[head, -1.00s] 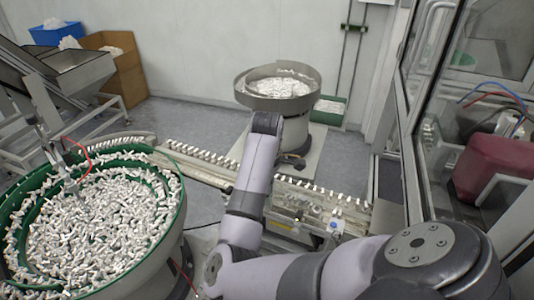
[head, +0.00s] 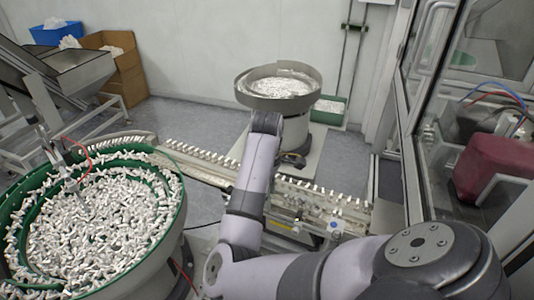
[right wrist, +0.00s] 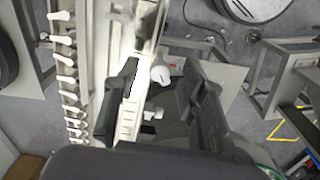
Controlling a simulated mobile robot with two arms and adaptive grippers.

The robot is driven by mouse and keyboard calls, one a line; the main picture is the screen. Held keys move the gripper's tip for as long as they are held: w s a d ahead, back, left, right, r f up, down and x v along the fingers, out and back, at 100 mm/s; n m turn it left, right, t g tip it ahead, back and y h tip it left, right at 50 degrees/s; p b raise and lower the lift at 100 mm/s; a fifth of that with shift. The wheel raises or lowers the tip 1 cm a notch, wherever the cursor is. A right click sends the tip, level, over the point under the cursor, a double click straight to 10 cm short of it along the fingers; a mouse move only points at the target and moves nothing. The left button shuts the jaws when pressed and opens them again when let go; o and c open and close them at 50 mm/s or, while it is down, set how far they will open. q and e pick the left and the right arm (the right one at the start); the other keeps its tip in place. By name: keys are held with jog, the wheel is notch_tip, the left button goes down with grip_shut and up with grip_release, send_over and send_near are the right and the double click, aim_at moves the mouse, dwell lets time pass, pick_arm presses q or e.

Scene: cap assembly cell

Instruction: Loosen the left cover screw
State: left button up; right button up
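My right arm reaches over the conveyor rail (head: 215,172) in the head view; its gripper is hidden there behind the wrist. In the right wrist view my right gripper (right wrist: 160,98) has its two dark fingers wide apart. A white round-headed piece (right wrist: 161,74) shows between and beyond them, with a smaller white piece (right wrist: 153,114) below it. Neither visibly touches a finger. I cannot tell whether either is the left cover screw. My left gripper is not in view.
A green-rimmed bowl (head: 178,207) full of white pieces stands at the left. A second bowl feeder (head: 252,100) stands beyond my arm. White pieces line the rail, also in the right wrist view (right wrist: 92,70). A glass-fronted frame (head: 410,150) borders the right.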

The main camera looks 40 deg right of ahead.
jog(key=shift+w+r, duration=0.1)
jog(key=shift+r, duration=0.4)
notch_tip(320, 180, up, 11)
dwell(0.6)
